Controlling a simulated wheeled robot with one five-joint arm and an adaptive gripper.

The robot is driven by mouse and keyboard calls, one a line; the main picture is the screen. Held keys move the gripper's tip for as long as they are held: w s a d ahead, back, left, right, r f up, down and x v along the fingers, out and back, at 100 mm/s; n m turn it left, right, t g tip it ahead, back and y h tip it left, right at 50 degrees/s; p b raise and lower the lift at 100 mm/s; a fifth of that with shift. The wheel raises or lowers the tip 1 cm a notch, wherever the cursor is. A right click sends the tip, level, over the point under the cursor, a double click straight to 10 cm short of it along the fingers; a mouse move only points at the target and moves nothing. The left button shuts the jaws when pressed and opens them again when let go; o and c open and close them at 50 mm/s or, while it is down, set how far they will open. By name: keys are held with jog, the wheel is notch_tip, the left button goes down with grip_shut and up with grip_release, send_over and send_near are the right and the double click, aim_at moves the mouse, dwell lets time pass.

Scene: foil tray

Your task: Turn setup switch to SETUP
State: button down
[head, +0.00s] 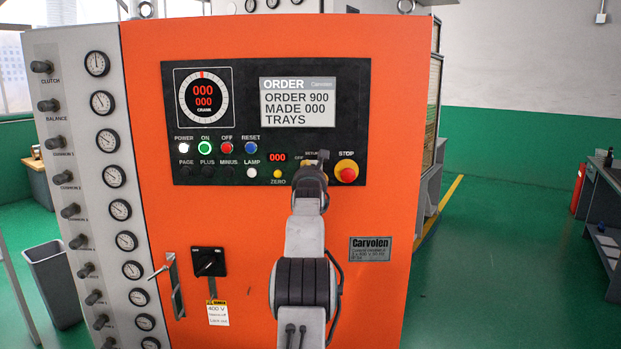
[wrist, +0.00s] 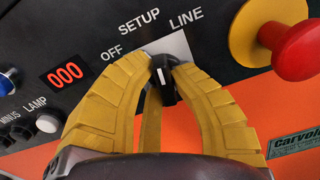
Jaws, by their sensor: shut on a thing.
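The setup switch (wrist: 163,77) is a small black knob with a white mark on a pale plate, labelled OFF, SETUP and LINE. In the wrist view its white mark points roughly upward, toward the side of SETUP; I cannot tell exactly whether it lines up with that word. In the head view my gripper (head: 312,165) reaches the lower right of the black control panel (head: 240,160) and hides most of the switch.
A red STOP button (head: 346,171) on a yellow base sits just right of the switch; it also shows in the wrist view (wrist: 300,48). A red 000 display (head: 277,157) and white LAMP button (head: 252,173) lie to the left. The order screen (head: 298,103) is above.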

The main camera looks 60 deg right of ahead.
jog(key=shift+r, duration=0.1)
jog(key=c, duration=1.1)
grip_release()
jog(key=shift+a, duration=0.15)
jog(key=v, duration=1.1)
jog(key=shift+s+a, duration=0.2)
jog(key=shift+a, duration=0.15)
jog(key=shift+o, duration=0.2)
